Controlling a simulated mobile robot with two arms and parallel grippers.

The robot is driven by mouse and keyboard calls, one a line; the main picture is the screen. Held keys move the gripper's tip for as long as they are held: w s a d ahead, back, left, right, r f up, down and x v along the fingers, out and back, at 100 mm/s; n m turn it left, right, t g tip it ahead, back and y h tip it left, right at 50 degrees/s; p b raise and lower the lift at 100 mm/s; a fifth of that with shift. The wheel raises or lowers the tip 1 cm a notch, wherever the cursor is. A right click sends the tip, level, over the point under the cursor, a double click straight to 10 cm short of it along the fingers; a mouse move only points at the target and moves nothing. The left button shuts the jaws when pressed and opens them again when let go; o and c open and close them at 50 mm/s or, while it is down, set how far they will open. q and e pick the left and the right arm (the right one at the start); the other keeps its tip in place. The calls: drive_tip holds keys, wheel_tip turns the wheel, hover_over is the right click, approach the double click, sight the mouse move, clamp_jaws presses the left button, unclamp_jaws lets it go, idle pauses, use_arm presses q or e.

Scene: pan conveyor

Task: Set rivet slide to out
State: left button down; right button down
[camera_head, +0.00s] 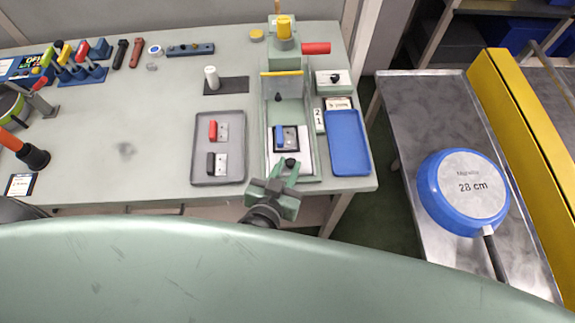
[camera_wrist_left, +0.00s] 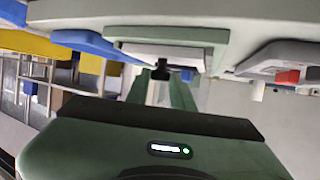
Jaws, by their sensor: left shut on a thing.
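The rivet slide (camera_head: 304,161) is a white plate in a green channel (camera_head: 307,110) below the green rivet press (camera_head: 285,48). It lies at the front end of the channel, near the table's front edge. A black nest (camera_head: 297,139) on it holds a blue and grey piece. A black knob (camera_head: 290,163) is at the slide's front; it also shows in the left wrist view (camera_wrist_left: 181,73). My left gripper (camera_head: 284,172) reaches the knob from the front edge and is shut on it. Its fingers partly hide the knob. My right gripper is not in view.
A grey tray (camera_head: 201,170) with red and black handle pieces lies left of the channel, a blue tray (camera_head: 348,142) right of it. The press has a red lever (camera_head: 316,48). A blue pan (camera_head: 432,190) lies upside down on the conveyor at right.

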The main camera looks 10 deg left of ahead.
use_arm(q)
drive_tip(key=c, duration=1.5)
unclamp_jaws()
drive_tip(key=shift+s+d, duration=0.1)
drive_tip(key=shift+s, duration=0.05)
drive_tip(key=shift+c, duration=0.2)
drive_tip(key=shift+s, duration=0.15)
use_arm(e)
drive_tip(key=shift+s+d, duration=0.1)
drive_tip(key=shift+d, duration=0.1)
